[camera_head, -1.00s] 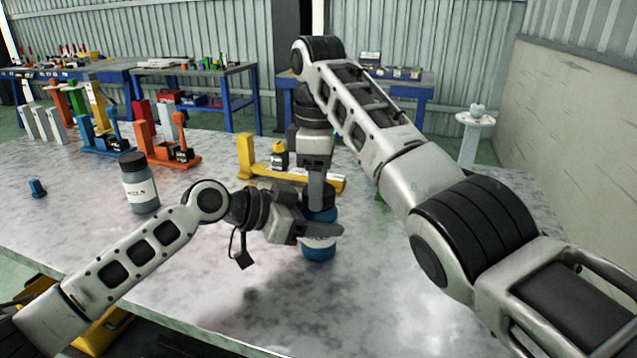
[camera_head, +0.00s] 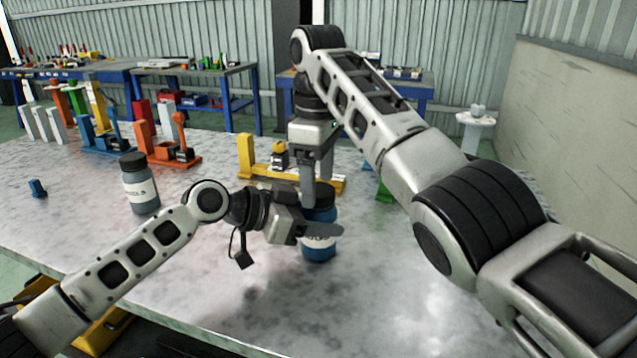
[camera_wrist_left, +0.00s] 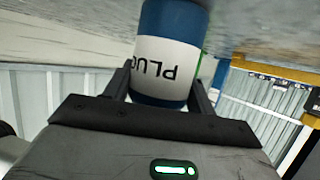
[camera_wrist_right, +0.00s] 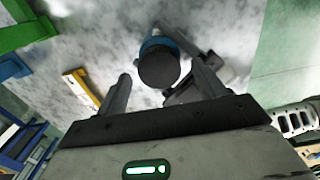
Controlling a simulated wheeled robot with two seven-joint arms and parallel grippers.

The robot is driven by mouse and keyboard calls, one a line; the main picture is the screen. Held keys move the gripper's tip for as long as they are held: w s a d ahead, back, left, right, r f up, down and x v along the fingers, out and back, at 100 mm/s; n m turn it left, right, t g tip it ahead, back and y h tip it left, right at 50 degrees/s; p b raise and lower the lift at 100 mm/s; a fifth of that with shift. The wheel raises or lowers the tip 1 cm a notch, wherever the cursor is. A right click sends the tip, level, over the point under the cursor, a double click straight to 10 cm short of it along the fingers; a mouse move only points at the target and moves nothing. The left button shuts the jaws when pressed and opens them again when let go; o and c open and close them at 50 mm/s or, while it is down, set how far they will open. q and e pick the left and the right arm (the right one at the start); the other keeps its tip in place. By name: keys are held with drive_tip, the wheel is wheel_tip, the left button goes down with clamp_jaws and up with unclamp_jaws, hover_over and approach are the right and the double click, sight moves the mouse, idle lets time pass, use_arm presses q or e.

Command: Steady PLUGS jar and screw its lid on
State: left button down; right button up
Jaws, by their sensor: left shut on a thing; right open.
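The PLUGS jar (camera_head: 319,253) is blue with a white label and stands upright on the table. My left gripper (camera_head: 318,234) is shut around its body; the lettering shows upside down between the fingers in the left wrist view (camera_wrist_left: 166,68). A dark round lid (camera_wrist_right: 159,69) sits over the jar's mouth in the right wrist view; whether it is fully seated I cannot tell. My right gripper (camera_head: 316,180) points down just above the jar. It is open, with the lid between and beyond its fingers (camera_wrist_right: 161,84), apparently untouched.
Another dark-lidded jar (camera_head: 141,188) stands to the left, with a small blue part (camera_head: 37,188) farther left. A yellow fixture (camera_head: 247,158) is behind my grippers. Orange (camera_head: 185,160) and blue (camera_head: 92,142) fixtures stand at the back left. The front of the table is clear.

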use_arm(q)
drive_tip(key=shift+r, duration=0.1)
use_arm(e)
wheel_tip(320, 180, up, 3)
drive_tip(key=shift+r, duration=0.15)
drive_tip(key=o, duration=0.5)
use_arm(q)
drive_tip(key=shift+c, duration=2.1)
unclamp_jaws()
use_arm(e)
drive_tip(key=shift+o, duration=0.2)
use_arm(q)
drive_tip(key=b+v, duration=0.1)
drive_tip(key=v, duration=1.5)
use_arm(e)
drive_tip(key=shift+f, duration=0.7)
use_arm(q)
drive_tip(key=shift+d, duration=0.1)
